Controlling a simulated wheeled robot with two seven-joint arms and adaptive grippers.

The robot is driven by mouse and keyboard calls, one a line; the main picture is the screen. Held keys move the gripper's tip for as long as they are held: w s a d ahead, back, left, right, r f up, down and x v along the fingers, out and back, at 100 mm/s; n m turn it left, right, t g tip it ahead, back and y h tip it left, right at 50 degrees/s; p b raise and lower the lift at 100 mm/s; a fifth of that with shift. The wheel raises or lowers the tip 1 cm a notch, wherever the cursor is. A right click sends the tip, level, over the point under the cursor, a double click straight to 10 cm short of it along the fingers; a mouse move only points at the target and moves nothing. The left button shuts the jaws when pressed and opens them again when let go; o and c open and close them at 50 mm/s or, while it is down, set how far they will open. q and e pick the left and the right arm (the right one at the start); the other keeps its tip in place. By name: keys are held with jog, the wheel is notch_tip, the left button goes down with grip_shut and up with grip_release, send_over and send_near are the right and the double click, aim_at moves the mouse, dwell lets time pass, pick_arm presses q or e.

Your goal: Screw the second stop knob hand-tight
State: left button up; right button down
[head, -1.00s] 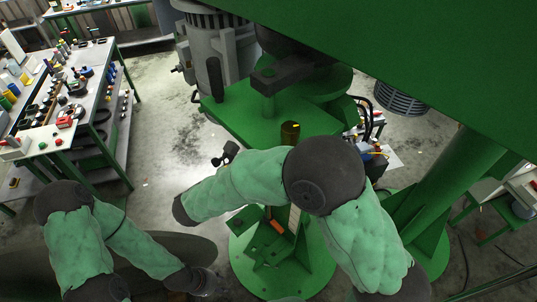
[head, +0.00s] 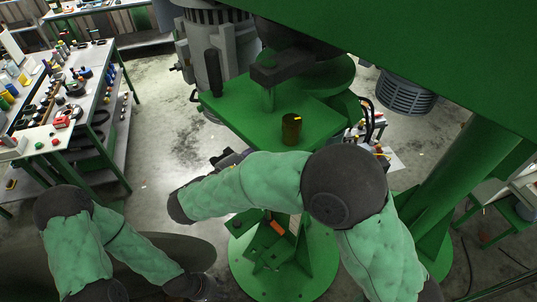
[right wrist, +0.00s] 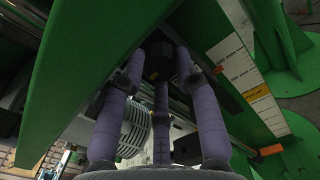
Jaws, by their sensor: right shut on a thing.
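In the right wrist view, the purple-grey fingers of my right gripper (right wrist: 160,82) reach up beneath green metalwork. Their tips close around a small dark knob (right wrist: 159,58) in the shadow; its thread and seat are hidden. In the head view my right forearm covers the spot where this hand works. My left gripper (head: 203,285) hangs low at the lower left, away from the machine. It is small and dark there, and its finger opening cannot be made out.
A green column (head: 448,172) stands at the right. A scale strip (right wrist: 246,80) lies beside my right fingers. A workbench (head: 84,98) with many small parts is at the left; open floor separates it from the machine.

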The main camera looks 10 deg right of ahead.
jog(key=m+b, duration=0.1)
jog(key=m, duration=0.1)
jog(key=m+b, duration=0.2)
jog(key=shift+f+m, duration=0.2)
jog(key=shift+m, duration=0.2)
jog(key=m+b, duration=0.4)
jog(key=shift+f+b, duration=0.1)
jog(key=shift+b, duration=0.2)
jog(key=shift+m+b, duration=1.35)
jog(key=shift+m, duration=0.15)
jog(key=c, duration=0.9)
grip_release()
jog(key=shift+s+d+r, duration=0.1)
jog(key=shift+s+r, duration=0.05)
jog(key=shift+r, duration=0.05)
